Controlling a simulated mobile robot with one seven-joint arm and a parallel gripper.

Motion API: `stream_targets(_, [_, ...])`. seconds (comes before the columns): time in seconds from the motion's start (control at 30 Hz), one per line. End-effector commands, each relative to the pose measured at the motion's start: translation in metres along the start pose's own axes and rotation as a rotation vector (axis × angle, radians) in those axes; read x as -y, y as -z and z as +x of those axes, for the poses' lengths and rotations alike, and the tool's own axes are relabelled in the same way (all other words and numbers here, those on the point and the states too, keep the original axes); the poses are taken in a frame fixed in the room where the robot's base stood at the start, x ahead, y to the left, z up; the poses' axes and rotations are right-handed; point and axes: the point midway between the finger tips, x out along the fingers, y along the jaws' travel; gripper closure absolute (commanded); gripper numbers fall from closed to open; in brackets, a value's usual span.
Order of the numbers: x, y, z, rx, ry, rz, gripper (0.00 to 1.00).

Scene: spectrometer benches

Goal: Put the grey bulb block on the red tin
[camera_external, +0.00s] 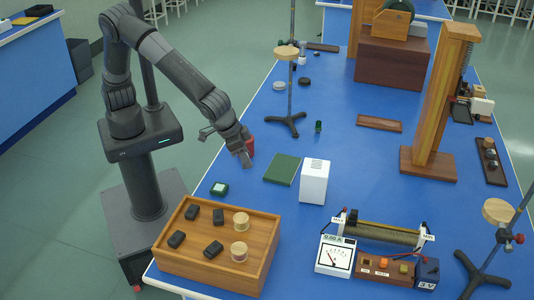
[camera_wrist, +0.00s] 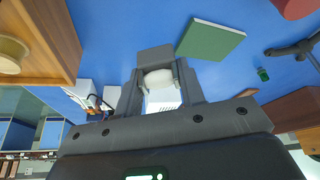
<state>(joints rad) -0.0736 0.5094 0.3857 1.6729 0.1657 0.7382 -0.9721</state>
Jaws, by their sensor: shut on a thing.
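My gripper (camera_external: 244,158) hangs over the blue bench, left of the green book. In the wrist view my gripper (camera_wrist: 158,85) is shut on the grey bulb block (camera_wrist: 154,57), a dark grey block with a pale rounded bulb between the fingers. In the external view the held block is hard to make out against the dark fingers. The red tin (camera_external: 250,146) is close behind my gripper and partly hidden by it. It also shows in the wrist view (camera_wrist: 297,7), cut off at the top right corner.
A wooden tray (camera_external: 258,262) with dark blocks and pale discs is in front. A tripod stand (camera_external: 290,122) is behind. A small green-and-white item (camera_external: 219,189) lies by the left edge.

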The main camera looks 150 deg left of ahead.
Motion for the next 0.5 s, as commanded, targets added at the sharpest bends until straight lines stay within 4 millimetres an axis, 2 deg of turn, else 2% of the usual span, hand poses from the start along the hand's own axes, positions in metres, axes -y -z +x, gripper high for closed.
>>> stream_targets(0.5, [0.132,-0.036,-0.061,0.001,0.324,-0.786,0.86])
